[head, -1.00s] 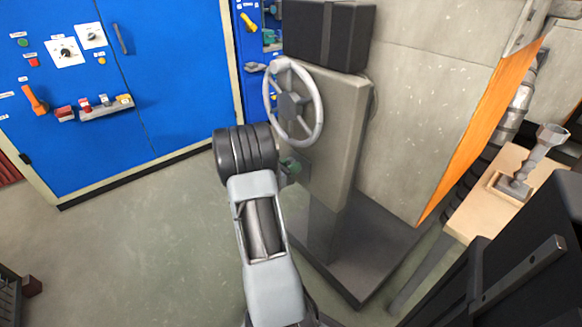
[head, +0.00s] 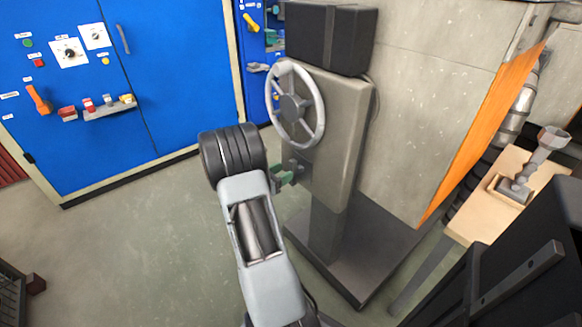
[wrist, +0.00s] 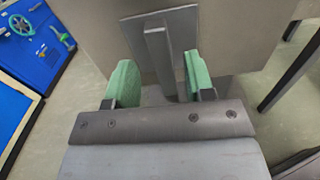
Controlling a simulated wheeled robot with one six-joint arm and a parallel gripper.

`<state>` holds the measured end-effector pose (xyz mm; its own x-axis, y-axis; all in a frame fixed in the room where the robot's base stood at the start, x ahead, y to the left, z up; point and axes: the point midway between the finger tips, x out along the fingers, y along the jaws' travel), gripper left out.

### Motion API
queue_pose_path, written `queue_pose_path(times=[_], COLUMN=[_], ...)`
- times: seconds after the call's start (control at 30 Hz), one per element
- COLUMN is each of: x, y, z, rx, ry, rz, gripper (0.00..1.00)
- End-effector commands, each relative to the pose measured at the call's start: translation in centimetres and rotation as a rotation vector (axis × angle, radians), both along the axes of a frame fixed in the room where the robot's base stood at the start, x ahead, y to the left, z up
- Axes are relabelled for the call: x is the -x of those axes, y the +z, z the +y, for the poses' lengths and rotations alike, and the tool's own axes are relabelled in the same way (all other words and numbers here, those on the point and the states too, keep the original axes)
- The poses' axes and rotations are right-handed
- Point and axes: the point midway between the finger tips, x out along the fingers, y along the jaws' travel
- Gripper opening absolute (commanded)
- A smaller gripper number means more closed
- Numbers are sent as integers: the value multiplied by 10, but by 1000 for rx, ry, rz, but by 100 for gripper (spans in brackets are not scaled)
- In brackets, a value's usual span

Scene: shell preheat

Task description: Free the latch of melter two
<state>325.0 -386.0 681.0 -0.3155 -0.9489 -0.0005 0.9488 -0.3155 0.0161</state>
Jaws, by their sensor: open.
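The latch looks like a grey upright bar (wrist: 157,55) on a flat grey plate (wrist: 183,30) in the wrist view. The plate sits on the grey panel of the pedestal (head: 340,130), below the spoked handwheel (head: 295,102) in the head view. My gripper (wrist: 160,82) is open, its green pads on either side of the bar's lower end, with a gap visible on both sides. In the head view my gripper (head: 286,177) is at the panel's lower left edge, partly hidden by my arm. I cannot tell which melter this is.
Blue cabinets (head: 165,70) with knobs and an orange handle (head: 38,99) stand at the left. A black box (head: 330,35) tops the pedestal. A wooden stand (head: 490,205) is at the right.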

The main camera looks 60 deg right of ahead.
Motion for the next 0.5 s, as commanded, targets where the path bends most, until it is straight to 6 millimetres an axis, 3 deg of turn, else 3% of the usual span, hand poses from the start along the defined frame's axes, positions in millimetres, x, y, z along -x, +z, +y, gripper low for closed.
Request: queue_pose_path(times=[0.2,0.5], x=[-15,-26], y=[2,1], z=[43,78], rx=[0,0], ry=[5,2], rz=[1,1], gripper=[49,49])
